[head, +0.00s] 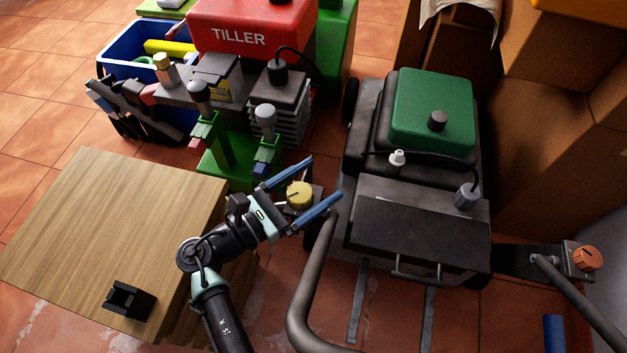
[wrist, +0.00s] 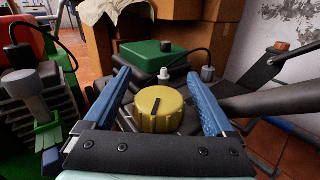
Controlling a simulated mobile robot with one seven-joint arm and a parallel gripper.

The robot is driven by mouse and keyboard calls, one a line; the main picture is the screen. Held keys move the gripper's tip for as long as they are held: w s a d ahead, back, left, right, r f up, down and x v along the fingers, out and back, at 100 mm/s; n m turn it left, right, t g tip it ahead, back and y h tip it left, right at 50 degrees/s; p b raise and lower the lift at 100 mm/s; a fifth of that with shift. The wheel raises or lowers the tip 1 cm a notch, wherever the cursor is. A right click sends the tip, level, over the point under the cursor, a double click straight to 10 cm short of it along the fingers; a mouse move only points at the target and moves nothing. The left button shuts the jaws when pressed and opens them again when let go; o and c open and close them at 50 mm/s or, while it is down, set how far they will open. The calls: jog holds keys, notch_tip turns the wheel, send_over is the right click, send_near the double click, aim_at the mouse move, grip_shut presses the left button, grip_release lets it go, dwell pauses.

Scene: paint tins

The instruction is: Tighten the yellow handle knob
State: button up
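The yellow handle knob (head: 300,194) is a ribbed round knob with a dark bar mark on its face, on a bracket by the handle of the green and black machine. My gripper (head: 314,184) is open, with one blue finger on each side of the knob. In the wrist view the yellow knob (wrist: 159,108) sits between the two blue fingers (wrist: 163,100), with gaps visible on both sides. No clear contact shows. The knob's underside and its mount are mostly hidden.
An orange knob (head: 587,258) is on the machine's other handle side. The grey handle tube (head: 312,285) runs close to my gripper. A red tiller (head: 250,35) with green levers stands behind. A wooden table (head: 110,235) holds a small black block (head: 129,300). Cardboard boxes (head: 545,130) stand at right.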

notch_tip(320, 180, up, 10)
jog(key=p, duration=0.6)
